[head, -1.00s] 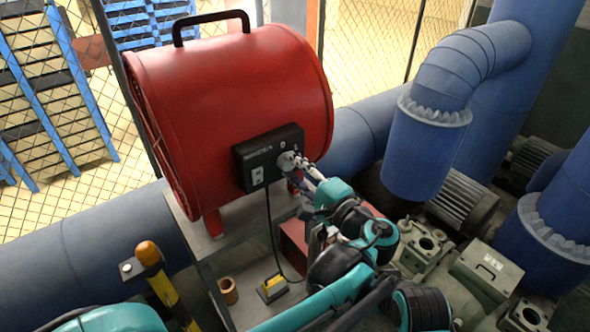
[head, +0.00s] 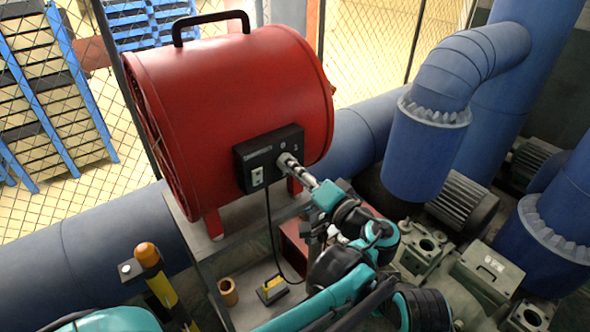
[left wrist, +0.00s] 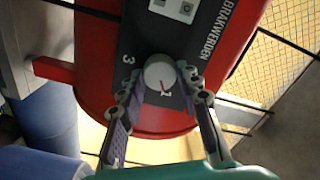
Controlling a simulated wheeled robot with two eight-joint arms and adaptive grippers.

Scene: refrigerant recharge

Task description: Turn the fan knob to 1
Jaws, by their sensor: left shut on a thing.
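The red drum-shaped fan (head: 225,105) has a black control box (head: 258,158) on its side. The round grey knob (head: 283,158) is at the right part of the box, partly covered by my left gripper (head: 291,164). In the left wrist view the knob (left wrist: 157,70) sits between the fingers of my left gripper (left wrist: 160,80), which is shut on it. A red mark on the knob points down the picture, toward what looks like a 1. A printed 3 is to the knob's left. My right gripper is not seen.
The fan stands on a grey metal stand (head: 205,245) with a black cable hanging from the box. Blue pipes (head: 430,150) and green-grey pumps (head: 480,275) crowd the right. A yellow-black post (head: 160,285) stands at lower left, and a mesh fence is behind.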

